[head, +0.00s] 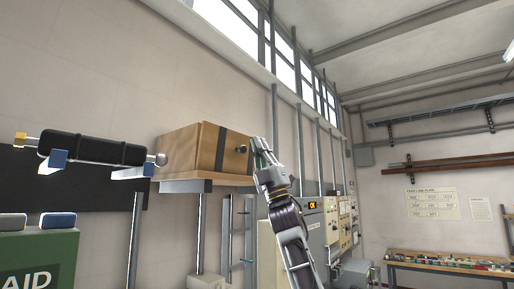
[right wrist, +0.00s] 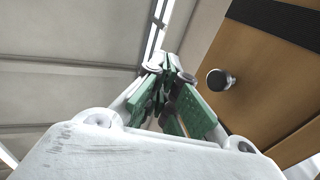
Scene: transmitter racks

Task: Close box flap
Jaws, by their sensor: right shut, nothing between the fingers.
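A tan wooden box (head: 178,142) sits on a bracketed wall shelf left of the middle in the head view. Its right-hand face, the flap (head: 222,155), carries a dark vertical strip and a small dark knob (head: 241,149). The flap looks about flush with the box; I cannot tell whether a narrow gap is left. In the right wrist view the wooden panel (right wrist: 262,85) fills the right side, with the knob (right wrist: 220,80) near the fingers. My right gripper (head: 262,152) is shut and empty, just right of the flap; contact is unclear. My left gripper is not in view.
A black cylinder (head: 92,149) on blue brackets projects left of the box. A green first-aid case (head: 40,262) is at the lower left. Grey control cabinets (head: 312,235) stand behind my right arm. A workbench (head: 450,270) is at the far right.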

